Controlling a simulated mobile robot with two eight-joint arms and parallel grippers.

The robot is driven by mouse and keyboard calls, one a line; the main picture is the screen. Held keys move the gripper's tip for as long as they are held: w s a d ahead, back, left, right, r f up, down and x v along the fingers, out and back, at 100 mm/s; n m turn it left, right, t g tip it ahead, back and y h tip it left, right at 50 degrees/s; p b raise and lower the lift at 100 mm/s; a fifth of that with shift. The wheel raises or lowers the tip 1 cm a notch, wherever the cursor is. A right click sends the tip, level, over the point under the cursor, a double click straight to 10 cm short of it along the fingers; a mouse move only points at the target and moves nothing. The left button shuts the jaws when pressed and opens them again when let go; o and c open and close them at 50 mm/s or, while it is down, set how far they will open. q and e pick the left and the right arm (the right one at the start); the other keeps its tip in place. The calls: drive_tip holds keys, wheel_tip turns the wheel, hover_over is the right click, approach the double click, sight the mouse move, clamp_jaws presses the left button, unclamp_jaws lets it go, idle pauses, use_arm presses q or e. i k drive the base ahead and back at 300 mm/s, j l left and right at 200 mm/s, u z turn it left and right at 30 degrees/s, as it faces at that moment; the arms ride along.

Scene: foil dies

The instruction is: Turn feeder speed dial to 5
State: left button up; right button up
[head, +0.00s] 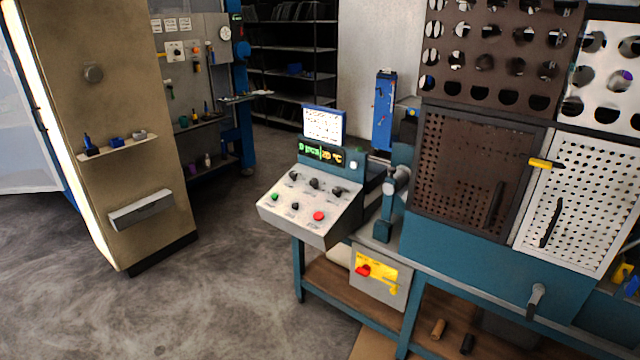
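The control panel (312,208) is a sloped light-grey console on a teal bench in the middle of the head view. It carries several small black dials, with one at the upper left (293,176), one at the upper middle (314,184) and one at the upper right (337,191). Another black knob (295,206) sits lower down, between a green button (274,197) and a red button (318,216). The labels and dial settings are too small to read, so I cannot tell which is the feeder speed dial. Neither of my grippers is in view.
A lit display (320,152) and a white sign (323,125) stand above the panel. A grey box with a red switch (362,270) is below. Perforated cabinet doors (470,180) are at right, a tan column (120,130) at left. Floor (215,290) before the panel is clear.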

sight(293, 175)
drive_tip(key=i+l+u, duration=0.1)
drive_tip(key=i+u, duration=0.35)
drive_tip(key=i, duration=0.5)
